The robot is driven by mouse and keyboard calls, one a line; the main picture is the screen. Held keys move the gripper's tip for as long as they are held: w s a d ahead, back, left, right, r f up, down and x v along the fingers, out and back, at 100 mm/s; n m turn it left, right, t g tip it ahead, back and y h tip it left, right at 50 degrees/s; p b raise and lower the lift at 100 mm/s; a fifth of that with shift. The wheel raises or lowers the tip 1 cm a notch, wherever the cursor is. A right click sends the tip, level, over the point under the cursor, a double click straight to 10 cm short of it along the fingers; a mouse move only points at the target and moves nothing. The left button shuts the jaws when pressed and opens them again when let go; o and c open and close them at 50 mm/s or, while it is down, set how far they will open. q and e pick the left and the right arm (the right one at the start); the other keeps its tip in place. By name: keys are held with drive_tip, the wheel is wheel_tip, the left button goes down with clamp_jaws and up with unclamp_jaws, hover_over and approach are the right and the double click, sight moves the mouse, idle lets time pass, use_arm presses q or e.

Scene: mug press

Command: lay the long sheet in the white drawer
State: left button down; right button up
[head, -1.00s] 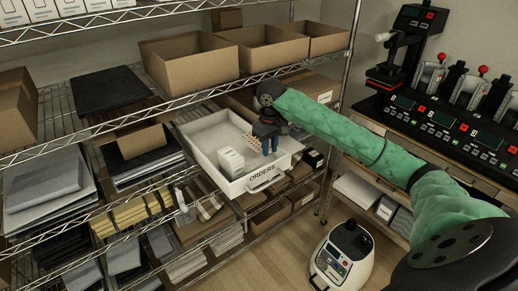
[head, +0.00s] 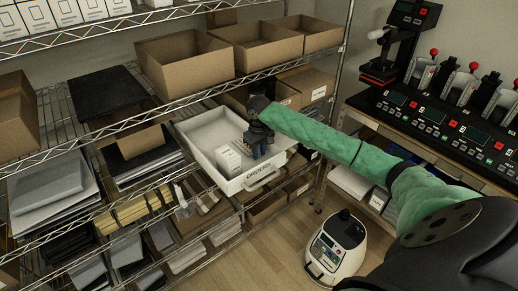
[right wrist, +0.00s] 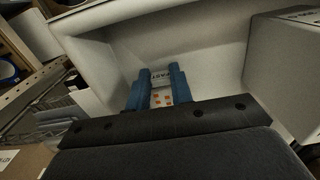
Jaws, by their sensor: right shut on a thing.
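The white drawer (head: 262,179), marked ORDERS, is pulled out from the wire shelf and open at the top. My right gripper (head: 261,156) points down inside the drawer, right of a small white box. In the right wrist view its blue fingers (right wrist: 156,88) are shut on the sheet (right wrist: 165,97), which is pale with orange patches. Part of the sheet (head: 242,143) shows beside the gripper in the head view; the fingers hide the rest. I cannot tell whether the sheet touches the drawer floor (right wrist: 205,72). My left gripper is not in view.
The small white box (head: 228,159) stands in the drawer's front left part. Cardboard bins (head: 183,70) stand on the shelf above. A bench with mug presses (head: 455,110) is at right. A white rounded machine (head: 336,248) stands on the floor.

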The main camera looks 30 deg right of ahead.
drive_tip(key=shift+w+f, duration=0.1)
drive_tip(key=shift+f, duration=0.1)
drive_tip(key=o, duration=0.9)
drive_tip(key=shift+o, duration=0.2)
drive_tip(key=shift+r, duration=0.1)
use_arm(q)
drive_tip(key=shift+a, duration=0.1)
use_arm(e)
drive_tip(key=shift+r+b, duration=0.45)
drive_tip(key=shift+b, duration=0.05)
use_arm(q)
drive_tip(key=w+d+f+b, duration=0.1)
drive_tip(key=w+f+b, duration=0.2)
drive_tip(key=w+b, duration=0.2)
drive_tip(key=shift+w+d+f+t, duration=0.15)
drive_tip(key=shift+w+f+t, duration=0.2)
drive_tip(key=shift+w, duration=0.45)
use_arm(e)
wheel_tip(320, 180, up, 11)
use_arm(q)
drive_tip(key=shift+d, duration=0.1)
use_arm(e)
drive_tip(key=shift+r, duration=0.1)
